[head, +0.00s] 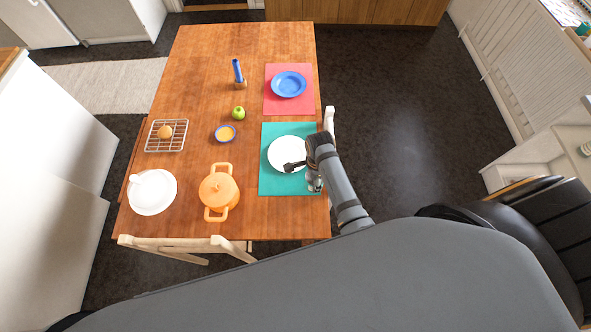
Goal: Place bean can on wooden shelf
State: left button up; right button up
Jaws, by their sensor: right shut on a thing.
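My right gripper (294,166) is small and dark in the head view, over the white plate on the teal mat at the table's right side. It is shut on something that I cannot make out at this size. A small shiny, greyish object (314,183) shows just beside the wrist, at the mat's right edge; I cannot tell what it is. No bean can is clearly recognisable. No wooden shelf can be identified with certainty. My left gripper is not in view.
The wooden table (203,75) carries an orange pot (219,192), white dish (152,192), wire rack (157,146), yellow-filled bowl (225,133), green apple (239,112) and blue plate (289,84). A chair (180,243) stands at the near edge. Dark floor (410,120) is clear to the right.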

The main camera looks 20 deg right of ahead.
jog(key=w+a+f+b, duration=0.1)
jog(key=w+f, duration=0.1)
jog(key=w+a+f+b, duration=0.1)
jog(key=w+f, duration=0.1)
jog(key=w+a+f+b, duration=0.1)
jog(key=w+f, duration=0.1)
jog(key=shift+w+a+f, duration=0.1)
jog(key=shift+w+f, duration=0.05)
jog(key=shift+f, duration=0.25)
jog(key=shift+w+a+f+b, duration=0.1)
jog(key=shift+w+b, duration=0.05)
jog(key=shift+b, duration=0.25)
jog(key=shift+w+a, duration=0.1)
notch_tip(320, 180, down, 4)
jog(key=b, duration=0.4)
jog(key=shift+w+a+b, duration=0.1)
jog(key=shift+w+b, duration=0.05)
jog(key=shift+b, duration=0.15)
jog(key=shift+r, duration=0.35)
jog(key=shift+f, duration=0.1)
jog(key=o, duration=1.4)
